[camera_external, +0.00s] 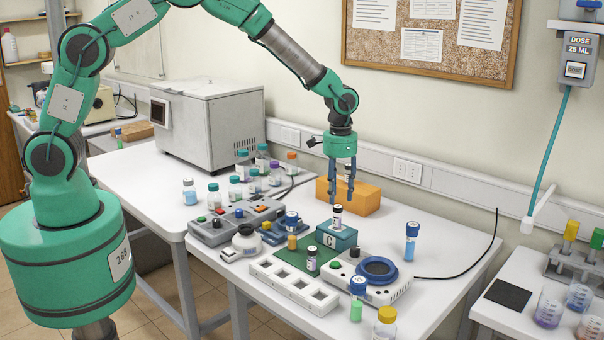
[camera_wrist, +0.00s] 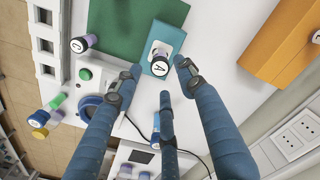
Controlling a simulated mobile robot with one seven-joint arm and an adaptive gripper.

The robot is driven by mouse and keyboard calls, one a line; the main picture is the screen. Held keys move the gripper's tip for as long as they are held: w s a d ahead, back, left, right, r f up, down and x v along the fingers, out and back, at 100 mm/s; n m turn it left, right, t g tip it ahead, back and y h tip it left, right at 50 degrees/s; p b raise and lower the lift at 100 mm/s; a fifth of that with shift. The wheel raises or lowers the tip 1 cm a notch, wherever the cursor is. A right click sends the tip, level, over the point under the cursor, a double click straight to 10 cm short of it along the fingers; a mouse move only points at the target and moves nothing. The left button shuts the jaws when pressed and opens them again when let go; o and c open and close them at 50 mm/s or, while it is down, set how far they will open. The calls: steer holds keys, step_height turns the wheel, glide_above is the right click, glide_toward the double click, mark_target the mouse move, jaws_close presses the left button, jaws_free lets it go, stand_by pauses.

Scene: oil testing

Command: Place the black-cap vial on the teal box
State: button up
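The teal box (camera_external: 337,239), marked C on its front, stands on the white table at the edge of a green mat. A small vial (camera_external: 337,216) with a black-sided cap and a white label stands upright on top of it. In the wrist view the vial's cap (camera_wrist: 160,65) shows a white disc lettered A, over the teal box (camera_wrist: 171,26). My gripper (camera_external: 341,199) is just above the vial, its fingers pointing down.
Another dark-capped vial (camera_external: 312,261) stands in front of the teal box by the green mat (camera_external: 292,256). An orange block (camera_external: 360,196) is behind. A white slotted rack (camera_external: 270,270), a device with a blue ring (camera_external: 376,268) and a blue-capped vial (camera_external: 411,242) are nearby.

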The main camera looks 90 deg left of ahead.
mark_target(338, 206)
steer(key=shift+r, duration=1.4)
steer(key=shift+r, duration=0.2)
steer(key=s+d+r+m+t, duration=0.1)
steer(key=s+d+r, duration=0.35)
steer(key=r, duration=0.35)
steer(key=s+d+r+t, duration=0.1)
steer(key=s+d+r, duration=0.2)
steer(key=s+r, duration=0.35)
steer(key=s+d+r+m, duration=0.1)
steer(key=s+d+r, duration=0.3)
steer(key=r, duration=0.6)
steer(key=s+d+r+t, duration=0.1)
steer(key=s+d+r, duration=0.1)
steer(key=s, duration=0.8)
steer(key=s+d+r+m+t, duration=0.1)
steer(key=s+d+r, duration=0.1)
steer(key=s, duration=0.7)
steer(key=s+d+r+t, duration=0.1)
steer(key=s+d+r, duration=0.2)
steer(key=s, duration=0.7)
steer(key=shift+s+d+m+t, duration=0.3)
steer(key=shift+d+m, duration=0.1)
steer(key=shift+d, duration=0.4)
steer(key=shift+f, duration=0.1)
